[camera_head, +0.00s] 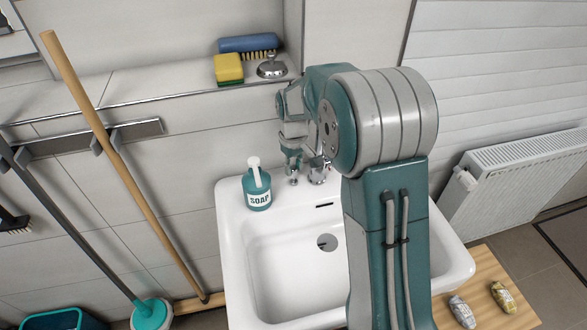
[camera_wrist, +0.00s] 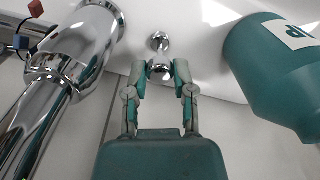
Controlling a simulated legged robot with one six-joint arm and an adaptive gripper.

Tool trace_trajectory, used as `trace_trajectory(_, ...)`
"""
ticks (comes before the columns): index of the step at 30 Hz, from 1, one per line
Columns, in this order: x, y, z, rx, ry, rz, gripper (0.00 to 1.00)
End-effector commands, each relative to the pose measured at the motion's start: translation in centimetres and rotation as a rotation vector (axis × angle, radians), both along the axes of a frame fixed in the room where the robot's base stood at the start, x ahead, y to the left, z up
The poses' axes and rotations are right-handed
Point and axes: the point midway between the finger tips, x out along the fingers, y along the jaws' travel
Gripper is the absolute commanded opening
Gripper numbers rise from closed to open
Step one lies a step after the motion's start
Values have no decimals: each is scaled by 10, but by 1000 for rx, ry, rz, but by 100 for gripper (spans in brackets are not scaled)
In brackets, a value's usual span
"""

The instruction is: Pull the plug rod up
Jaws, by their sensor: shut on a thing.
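The plug rod (camera_wrist: 160,52) is a small chrome rod with a round knob, at the back of the white sink (camera_head: 232,245). My gripper (camera_wrist: 162,70) is shut on its knob, with one finger on each side, in the wrist view. The fingers hide part of the knob. The drain (camera_head: 327,243) lies in the basin, and I cannot tell how its plug stands.
A chrome faucet (camera_head: 318,176) stands close beside the rod; it also shows large in the wrist view (camera_wrist: 85,50). A teal soap bottle (camera_head: 258,192) stands on the sink's left corner. A ledge above holds a yellow sponge (camera_head: 228,69), a blue brush (camera_head: 248,44) and a bell (camera_head: 272,68).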

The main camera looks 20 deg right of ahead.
Motion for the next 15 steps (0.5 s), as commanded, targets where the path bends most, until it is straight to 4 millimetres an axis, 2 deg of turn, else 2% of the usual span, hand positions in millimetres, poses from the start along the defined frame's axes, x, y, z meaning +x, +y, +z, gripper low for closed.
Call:
trace_trajectory(3, 0, 0, 17, 1, -4, 0, 0)
trace_trajectory(11, 0, 0, 18, 0, -1, 0, 0)
trace_trajectory(12, 0, 0, 18, 0, -1, 0, 51)
trace_trajectory(13, 0, 0, 18, 0, -1, 0, 64)
trace_trajectory(15, 0, 0, 18, 0, -1, 0, 68)
